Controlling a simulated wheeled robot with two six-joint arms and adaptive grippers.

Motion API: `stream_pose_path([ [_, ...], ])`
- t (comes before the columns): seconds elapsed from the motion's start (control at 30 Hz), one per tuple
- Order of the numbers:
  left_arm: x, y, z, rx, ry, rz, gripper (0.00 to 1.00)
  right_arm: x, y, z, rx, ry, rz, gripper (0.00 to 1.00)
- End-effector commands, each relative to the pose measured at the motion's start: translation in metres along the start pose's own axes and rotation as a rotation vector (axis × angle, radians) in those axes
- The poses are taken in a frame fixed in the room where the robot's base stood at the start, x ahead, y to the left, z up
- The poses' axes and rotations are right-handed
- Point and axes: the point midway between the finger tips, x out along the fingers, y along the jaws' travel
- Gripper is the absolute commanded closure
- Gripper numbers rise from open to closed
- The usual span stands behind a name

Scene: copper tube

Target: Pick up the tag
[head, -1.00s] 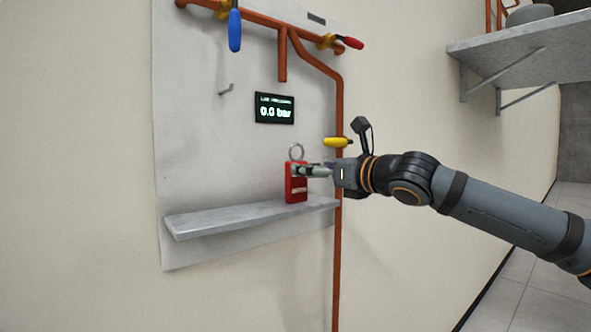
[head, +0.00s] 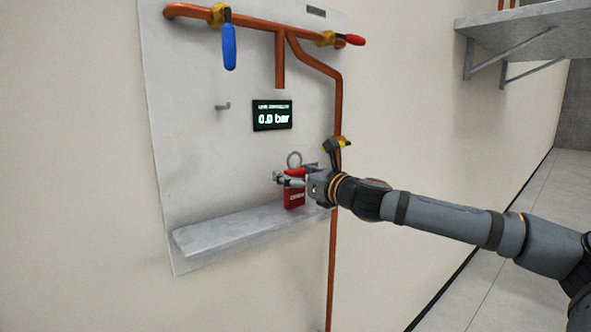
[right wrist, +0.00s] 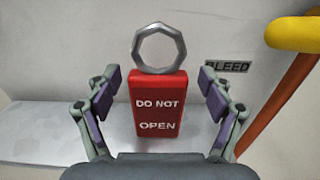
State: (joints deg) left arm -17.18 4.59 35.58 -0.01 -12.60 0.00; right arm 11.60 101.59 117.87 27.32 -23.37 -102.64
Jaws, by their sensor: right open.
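The red tag (head: 294,198) stands upright on the grey shelf, with a metal ring (head: 294,160) at its top. In the right wrist view the tag (right wrist: 158,110) reads "DO NOT OPEN" and its ring (right wrist: 159,48) rises above it. My right gripper (head: 282,179) is at the tag in the head view and hides part of it. In the right wrist view its fingers (right wrist: 158,90) are open, one on each side of the tag, with a gap on both sides. My left gripper is not in view.
The grey shelf (head: 225,232) is clear to the left of the tag. A copper pipe (head: 337,105) runs down the panel at right, with a yellow handle (right wrist: 295,33) close by. A small hook (head: 222,106) and a display (head: 272,115) reading 0.0 bar are above.

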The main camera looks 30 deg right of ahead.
Motion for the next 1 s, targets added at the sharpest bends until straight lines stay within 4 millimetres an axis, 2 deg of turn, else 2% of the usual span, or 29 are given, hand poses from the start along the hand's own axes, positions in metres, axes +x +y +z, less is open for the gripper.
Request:
stream_pose_path([
  [0.27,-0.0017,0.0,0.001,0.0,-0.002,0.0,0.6,0.0006,0.0002,-0.0012,0.0,-0.002,0.0,0.19],
  [0.7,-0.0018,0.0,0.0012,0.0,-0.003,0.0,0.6,0.0006,0.0,-0.0007,-0.001,-0.002,-0.001,0.77],
  [1.0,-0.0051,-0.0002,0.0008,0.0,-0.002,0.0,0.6,0.0005,-0.0002,0.0042,-0.003,-0.002,-0.001,0.78],
])
